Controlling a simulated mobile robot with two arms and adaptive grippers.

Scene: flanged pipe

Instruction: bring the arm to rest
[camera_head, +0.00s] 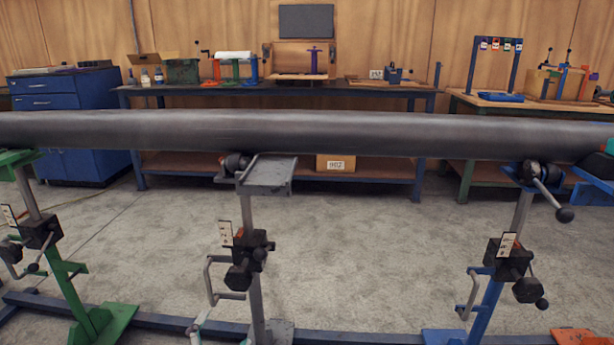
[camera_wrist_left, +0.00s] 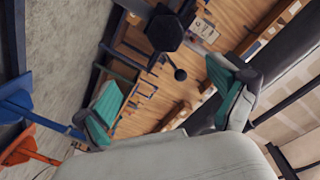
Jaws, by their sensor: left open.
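My left gripper (camera_head: 219,335) barely shows at the bottom edge of the head view, low by the middle stand, with only pale fingertips in sight. In the left wrist view it (camera_wrist_left: 163,105) is open. Its two teal-padded fingers stand wide apart with nothing between them. A black knob (camera_wrist_left: 164,33) shows beyond the fingers, apart from them. The long dark grey pipe (camera_head: 330,133) lies level across the stands in the head view, and I see no gripper on it there. I cannot see my right gripper.
The pipe stands are green (camera_head: 66,285), grey in the middle (camera_head: 251,215) and blue (camera_head: 489,310), with cranks and knobs sticking out. A floor rail (camera_head: 150,321) runs along their feet. Workbenches (camera_head: 385,91) and a blue cabinet (camera_head: 55,95) stand behind. Open floor (camera_head: 365,235) lies between stands.

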